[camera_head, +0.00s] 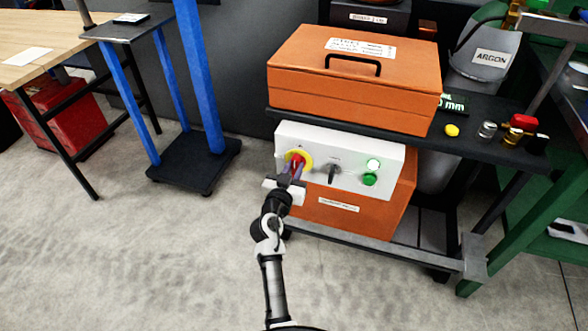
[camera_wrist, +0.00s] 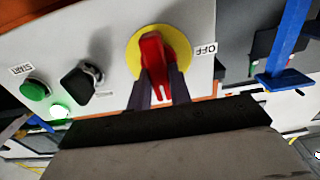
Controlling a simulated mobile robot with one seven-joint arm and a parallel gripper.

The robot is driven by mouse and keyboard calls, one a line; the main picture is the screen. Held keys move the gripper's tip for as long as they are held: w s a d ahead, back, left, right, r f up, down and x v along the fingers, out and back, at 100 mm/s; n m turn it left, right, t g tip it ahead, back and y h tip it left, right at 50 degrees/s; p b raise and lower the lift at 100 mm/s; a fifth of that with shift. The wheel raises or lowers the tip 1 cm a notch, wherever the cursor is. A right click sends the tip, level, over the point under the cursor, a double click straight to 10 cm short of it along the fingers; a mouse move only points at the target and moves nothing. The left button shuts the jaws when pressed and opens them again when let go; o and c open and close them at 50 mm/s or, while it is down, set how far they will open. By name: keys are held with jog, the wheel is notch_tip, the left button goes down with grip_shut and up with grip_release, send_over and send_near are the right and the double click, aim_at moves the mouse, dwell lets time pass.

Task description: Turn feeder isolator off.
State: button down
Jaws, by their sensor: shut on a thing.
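The feeder isolator is a red rotary handle (camera_wrist: 152,54) on a yellow round plate (camera_wrist: 133,52), set in a white control panel (camera_head: 322,143). In the head view the red handle (camera_head: 296,158) shows at the panel's left end, partly covered by my gripper (camera_head: 293,172). In the wrist view my gripper (camera_wrist: 160,90) has its two dark fingers on either side of the handle's lower part and is shut on it. An OFF label (camera_wrist: 205,50) is beside the yellow plate. The handle's exact pointing direction is hard to tell.
An orange case (camera_head: 300,95) stands on the shelf above. Open floor (camera_head: 150,260) lies to the left.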

jog(key=shift+n, duration=0.3)
jog(key=n, duration=0.3)
jog(key=shift+a+f+n+b, duration=0.1)
jog(key=shift+a+n+b, duration=0.05)
jog(key=shift+n+b, duration=0.25)
jog(key=n, duration=0.4)
jog(key=shift+a, duration=0.1)
jog(key=n+p, duration=0.1)
jog(key=n, duration=0.4)
jog(key=shift+w+f+p, duration=0.1)
jog(key=shift+p, duration=0.25)
jog(key=shift+a+f+n+p, duration=0.1)
jog(key=shift+n+p, duration=0.3)
jog(key=shift+n, duration=0.75)
jog(key=shift+a+f+n+p, duration=0.1)
jog(key=shift+n+p, duration=0.25)
jog(key=shift+n, duration=0.8)
jog(key=c, duration=1.3)
grip_release()
